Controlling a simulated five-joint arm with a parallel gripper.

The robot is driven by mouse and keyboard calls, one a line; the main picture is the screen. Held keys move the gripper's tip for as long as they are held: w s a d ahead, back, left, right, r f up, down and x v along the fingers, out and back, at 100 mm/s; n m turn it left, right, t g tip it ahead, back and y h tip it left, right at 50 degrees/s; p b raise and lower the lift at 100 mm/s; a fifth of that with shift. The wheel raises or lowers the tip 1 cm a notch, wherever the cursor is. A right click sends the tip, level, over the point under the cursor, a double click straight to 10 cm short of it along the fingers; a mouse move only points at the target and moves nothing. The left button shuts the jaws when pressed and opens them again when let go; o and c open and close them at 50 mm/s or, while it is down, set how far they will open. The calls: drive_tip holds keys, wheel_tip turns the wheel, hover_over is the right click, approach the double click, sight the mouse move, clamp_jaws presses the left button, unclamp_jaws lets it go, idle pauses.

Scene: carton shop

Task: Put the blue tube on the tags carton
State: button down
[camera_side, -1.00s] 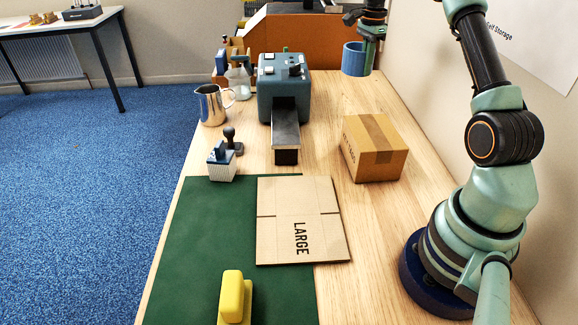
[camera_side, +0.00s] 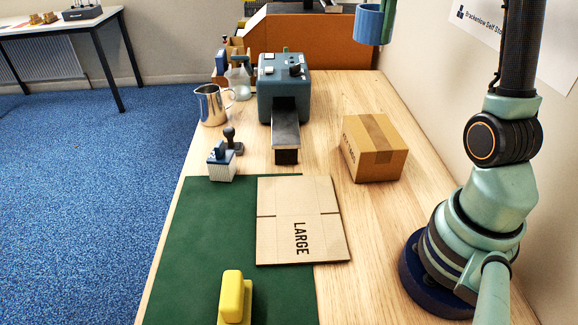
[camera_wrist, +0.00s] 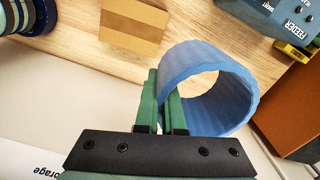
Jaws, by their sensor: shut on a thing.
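The blue tube (camera_side: 368,23) is at the top of the side view, high above the back right of the table. In the wrist view the tube (camera_wrist: 193,68) shows as a short, wide open ring. My gripper (camera_side: 389,24) is shut on the tube's wall; in the wrist view its green fingers (camera_wrist: 164,95) grip the near side of the ring. A closed brown carton (camera_side: 374,149) stands on the table, nearer the side camera than the tube, with dark lettering on its left face that I cannot read clearly. Its taped top also shows in the wrist view (camera_wrist: 133,25).
A flat LARGE carton (camera_side: 300,220) lies partly on a green mat (camera_side: 190,250), near a yellow-handled tool (camera_side: 233,297).

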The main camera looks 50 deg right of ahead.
drive_tip(key=r, duration=0.2)
hover_over(383, 140)
drive_tip(key=f, duration=0.1)
wheel_tip(383, 140, down, 20)
drive_tip(key=shift+a+r, duration=0.1)
drive_tip(key=shift+r, duration=0.1)
idle(0.3)
drive_tip(key=shift+s+f, duration=0.1)
drive_tip(key=shift+f, duration=0.05)
drive_tip(key=c, duration=1)
unclamp_jaws()
drive_tip(key=shift+c, duration=0.2)
